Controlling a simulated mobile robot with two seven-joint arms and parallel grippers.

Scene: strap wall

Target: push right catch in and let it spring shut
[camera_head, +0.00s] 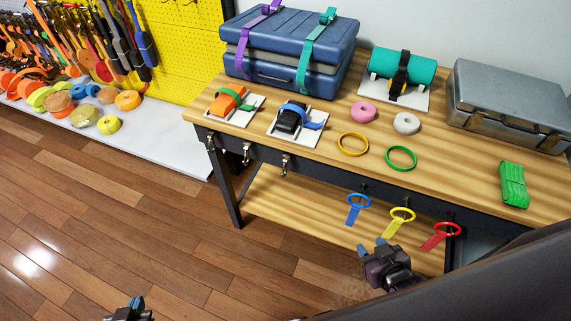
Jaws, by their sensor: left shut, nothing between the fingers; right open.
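Three small metal catches hang along the dark front edge of the workbench: a left one (211,142), a middle one (247,153) and a right one (284,164). They are too small to tell whether each is open or shut. My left gripper (137,302) shows only in part at the bottom edge, shut and empty, well below and left of the right catch. My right gripper (371,247) is open and empty in front of the bench, below and to the right of the right catch. Neither gripper touches a catch.
Blue, yellow (402,216) and red ring tags hang at the bench front near my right gripper. The wooden benchtop (330,170) holds strapped cases, buckles on white plates, rings and a green webbing bundle (513,184). Floor in front of the catches is clear.

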